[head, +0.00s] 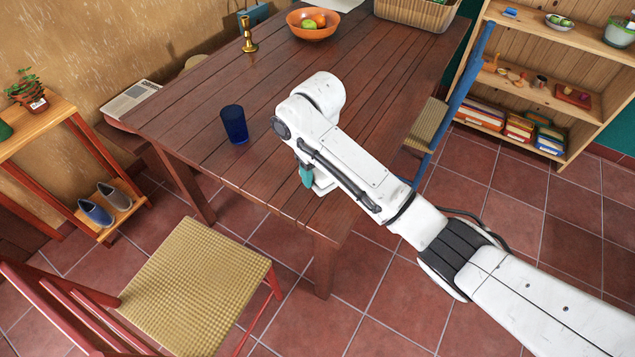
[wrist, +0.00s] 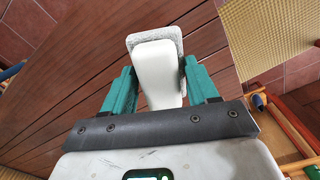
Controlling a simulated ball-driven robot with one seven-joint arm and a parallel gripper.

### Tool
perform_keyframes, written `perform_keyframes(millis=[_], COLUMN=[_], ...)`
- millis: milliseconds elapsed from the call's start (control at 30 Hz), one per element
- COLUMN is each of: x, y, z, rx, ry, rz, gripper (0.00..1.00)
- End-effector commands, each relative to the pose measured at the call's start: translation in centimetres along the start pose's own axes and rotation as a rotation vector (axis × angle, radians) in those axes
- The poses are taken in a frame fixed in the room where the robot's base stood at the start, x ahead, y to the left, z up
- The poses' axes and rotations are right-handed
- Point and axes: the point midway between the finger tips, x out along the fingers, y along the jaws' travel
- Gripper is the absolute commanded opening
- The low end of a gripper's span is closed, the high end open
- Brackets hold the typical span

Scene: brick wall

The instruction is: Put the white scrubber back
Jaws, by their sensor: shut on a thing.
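The white scrubber (wrist: 155,72) is between the two teal fingers of my gripper (wrist: 159,80) in the wrist view. It has a white body and a grey, rough-looking edge at its far end. My gripper is shut on it, over the wooden table (wrist: 75,75). In the head view my gripper (head: 306,176) is mostly hidden by my arm, near the table's front right edge. I cannot tell from that view whether the scrubber touches the table.
A dark blue cup (head: 234,124) stands left of my arm. A brass candlestick (head: 247,35), orange fruit bowl (head: 313,33) and basket (head: 415,12) are at the back. A chair (head: 195,283) is in front; a shelf unit (head: 556,88) is right. The table's middle is clear.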

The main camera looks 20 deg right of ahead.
Motion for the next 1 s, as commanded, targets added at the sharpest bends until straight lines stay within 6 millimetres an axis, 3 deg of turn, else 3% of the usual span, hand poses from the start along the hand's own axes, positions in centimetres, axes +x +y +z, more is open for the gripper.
perform_keyframes(millis=[333, 533, 933, 967, 1000], x=[2.5, 4.9, 5.5, 5.6, 5.5], y=[1.0, 0.9, 0.8, 0.8, 0.8], z=[-1.8, -1.6, -1.6, -1.6, -1.6], rx=[0.001, 0.0, 0.0, 0.0, 0.0], ry=[-0.001, -0.001, 0.0, 0.0, 0.0], rz=[0.002, 0.002, 0.0, 0.0, 0.0], gripper=[0.3, 0.3, 0.3, 0.6, 0.63])
